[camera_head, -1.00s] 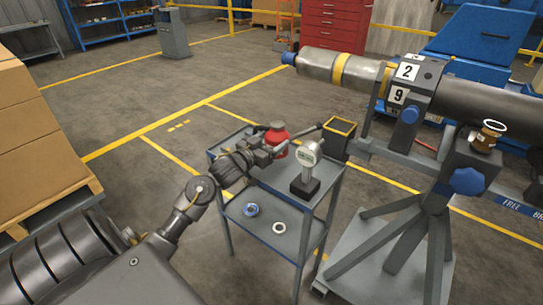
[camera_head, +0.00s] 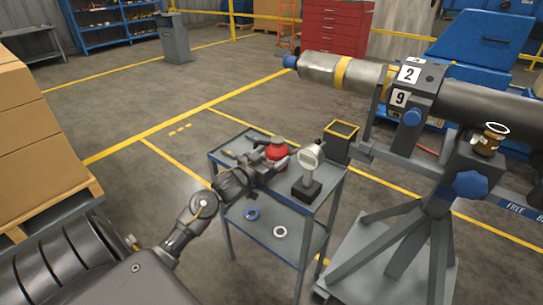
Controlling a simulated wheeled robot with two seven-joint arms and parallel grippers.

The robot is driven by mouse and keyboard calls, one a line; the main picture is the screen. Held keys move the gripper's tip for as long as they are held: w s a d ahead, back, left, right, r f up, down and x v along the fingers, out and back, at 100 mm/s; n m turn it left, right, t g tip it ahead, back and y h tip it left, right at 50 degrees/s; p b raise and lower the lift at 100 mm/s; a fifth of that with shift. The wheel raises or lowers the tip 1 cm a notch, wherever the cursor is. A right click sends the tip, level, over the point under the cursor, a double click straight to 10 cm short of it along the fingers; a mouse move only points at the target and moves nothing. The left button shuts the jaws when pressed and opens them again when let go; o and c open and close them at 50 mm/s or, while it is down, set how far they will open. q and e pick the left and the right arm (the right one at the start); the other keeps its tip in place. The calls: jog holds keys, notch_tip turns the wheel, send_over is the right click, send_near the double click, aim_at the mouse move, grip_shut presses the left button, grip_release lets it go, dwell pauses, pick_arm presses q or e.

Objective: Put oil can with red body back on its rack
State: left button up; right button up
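The oil can with the red body (camera_head: 277,152) is at the far part of the grey cart's top shelf. Its dark top shows, but its lower left side is hidden behind my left gripper (camera_head: 264,160). The gripper's fingers are right at the can, on its near left side. I cannot tell whether they close on it or whether the can's base touches the shelf. No separate rack for the can stands out clearly. My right gripper is not in view.
The grey cart (camera_head: 313,212) carries a digital gauge on a black base (camera_head: 308,180), close right of the can. A blue ring (camera_head: 252,214) and a white ring (camera_head: 280,232) lie on its lower shelf. A yellow-rimmed dark bin (camera_head: 341,130) and the rotor stand (camera_head: 436,225) are to the right.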

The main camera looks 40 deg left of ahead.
pick_arm(q)
jog(key=shift+o, duration=1.1)
jog(key=shift+r, duration=0.1)
jog(key=shift+s+r, duration=0.1)
jog(key=shift+s, duration=0.05)
jog(key=s, duration=1.1)
jog(key=s+d+f+g+y, duration=0.1)
jog(key=s+f+g, duration=0.1)
jog(key=f, duration=0.6)
jog(key=s+d+f+n+g, duration=0.1)
jog(key=s+f+g, duration=0.1)
jog(key=f, duration=0.6)
jog(key=s+d+f+g+y, duration=0.1)
jog(key=d+f+g, duration=0.15)
jog(key=f, duration=0.55)
jog(key=s+d+f+m+g, duration=0.1)
jog(key=s+d+f+g, duration=0.3)
jog(key=s+d+f, duration=0.3)
jog(key=s+d+f+m+g+h, duration=0.1)
jog(key=s+d+f+g, duration=0.4)
jog(key=s+f, duration=0.8)
jog(key=d+f+m, duration=0.1)
jog(key=d+f, duration=0.1)
jog(key=d, duration=0.1)
jog(key=shift+s+f+h, duration=0.15)
jog(key=shift+s+h, duration=0.15)
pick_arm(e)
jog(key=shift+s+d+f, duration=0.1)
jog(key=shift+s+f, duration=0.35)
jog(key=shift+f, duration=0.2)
